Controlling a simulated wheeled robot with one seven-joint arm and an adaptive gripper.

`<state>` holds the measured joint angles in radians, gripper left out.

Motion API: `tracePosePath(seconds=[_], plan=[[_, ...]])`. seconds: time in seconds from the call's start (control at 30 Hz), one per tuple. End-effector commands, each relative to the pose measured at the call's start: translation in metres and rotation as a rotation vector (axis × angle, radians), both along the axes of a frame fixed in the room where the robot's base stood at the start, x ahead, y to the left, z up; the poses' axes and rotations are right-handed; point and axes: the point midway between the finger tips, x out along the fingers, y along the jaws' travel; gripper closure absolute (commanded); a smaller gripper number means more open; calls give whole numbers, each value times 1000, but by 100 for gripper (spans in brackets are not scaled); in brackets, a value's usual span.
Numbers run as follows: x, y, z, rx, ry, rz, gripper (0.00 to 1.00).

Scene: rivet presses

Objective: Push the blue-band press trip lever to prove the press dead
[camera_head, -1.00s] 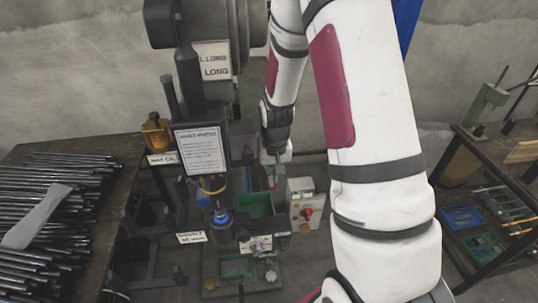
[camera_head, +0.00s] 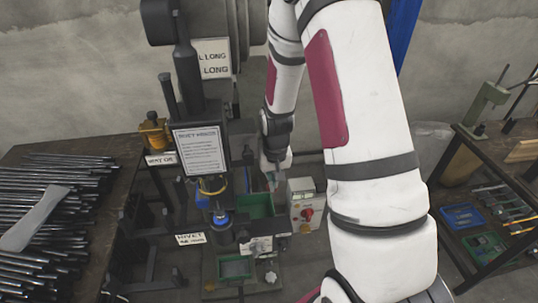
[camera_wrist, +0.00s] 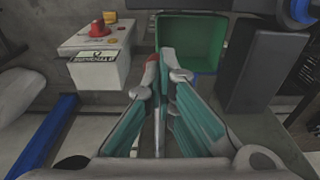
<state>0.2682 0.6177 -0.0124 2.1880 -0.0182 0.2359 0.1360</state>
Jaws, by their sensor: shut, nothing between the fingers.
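The dark press (camera_head: 215,130) stands left of centre in the head view, with a placard on its front. A blue band or collar (camera_head: 221,218) shows low on it, below a yellow ring. The trip lever is not clearly made out.
A grey control box (camera_head: 305,205) with a red knob stands right of the green bin (camera_head: 257,206); the box also shows in the wrist view (camera_wrist: 98,60). Rods (camera_head: 60,190) lie on the left bench. A tool shelf (camera_head: 490,225) is at right.

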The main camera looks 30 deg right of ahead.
Motion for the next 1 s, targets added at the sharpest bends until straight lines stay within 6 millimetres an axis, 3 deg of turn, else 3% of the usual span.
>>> tracePosePath(seconds=[0.27,0.7,1.0], plan=[[-3,1,3,0,3,0,100],[-30,11,49,0,2,1,100],[-28,11,50,0,1,0,100]])
